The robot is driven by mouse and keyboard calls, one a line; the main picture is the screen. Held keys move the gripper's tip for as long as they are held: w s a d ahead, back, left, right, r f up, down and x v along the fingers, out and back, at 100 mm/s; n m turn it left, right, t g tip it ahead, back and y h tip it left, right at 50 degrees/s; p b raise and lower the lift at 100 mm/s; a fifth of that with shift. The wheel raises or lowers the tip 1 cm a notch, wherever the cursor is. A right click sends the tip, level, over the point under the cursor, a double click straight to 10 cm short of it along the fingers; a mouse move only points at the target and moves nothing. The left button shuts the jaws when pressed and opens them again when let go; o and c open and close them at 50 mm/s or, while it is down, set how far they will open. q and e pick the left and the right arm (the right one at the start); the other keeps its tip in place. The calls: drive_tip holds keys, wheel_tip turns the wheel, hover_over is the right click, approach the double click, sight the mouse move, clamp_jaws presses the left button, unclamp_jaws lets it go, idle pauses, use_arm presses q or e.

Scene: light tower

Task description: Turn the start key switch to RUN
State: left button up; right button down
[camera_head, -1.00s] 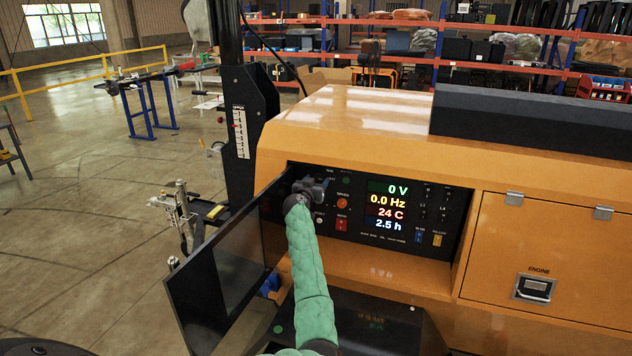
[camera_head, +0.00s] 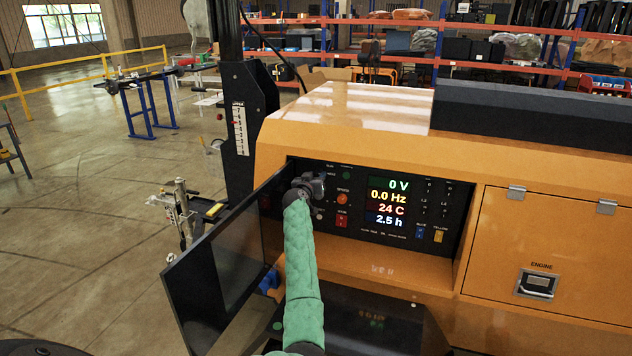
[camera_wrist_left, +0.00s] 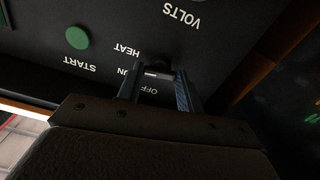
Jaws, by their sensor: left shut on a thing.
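The start key switch (camera_wrist_left: 156,73) shows in the left wrist view between my two finger tips, on a black panel with START, HEAT and OFF lettering around it. One more label, ending in "UN", is partly covered by a finger. My left gripper (camera_wrist_left: 155,88) is shut on the key switch. In the head view my left gripper (camera_head: 314,184) is at the left end of the control panel (camera_head: 333,178), and its body hides the key there. I cannot tell exactly which mark the key points at. My right gripper is not in view.
The open dark panel door (camera_head: 205,285) stands just left of my green-sleeved left arm. The lit display (camera_head: 388,202) reads 0 V, 0.0 Hz, 24 C and 2.5 h. A red switch (camera_head: 342,221) and a green button (camera_wrist_left: 77,37) are near the gripper.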

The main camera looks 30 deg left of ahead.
use_arm(q)
drive_tip(key=n, duration=0.2)
drive_tip(key=shift+n+b, duration=0.3)
drive_tip(key=shift+n, duration=0.1)
drive_tip(key=n, duration=0.2)
drive_tip(key=shift+n, duration=1)
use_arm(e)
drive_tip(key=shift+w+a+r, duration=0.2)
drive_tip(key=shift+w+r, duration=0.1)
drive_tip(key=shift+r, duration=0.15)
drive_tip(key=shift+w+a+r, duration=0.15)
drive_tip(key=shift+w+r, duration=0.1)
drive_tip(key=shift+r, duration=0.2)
use_arm(q)
drive_tip(key=shift+n, duration=0.3)
drive_tip(key=o, duration=1)
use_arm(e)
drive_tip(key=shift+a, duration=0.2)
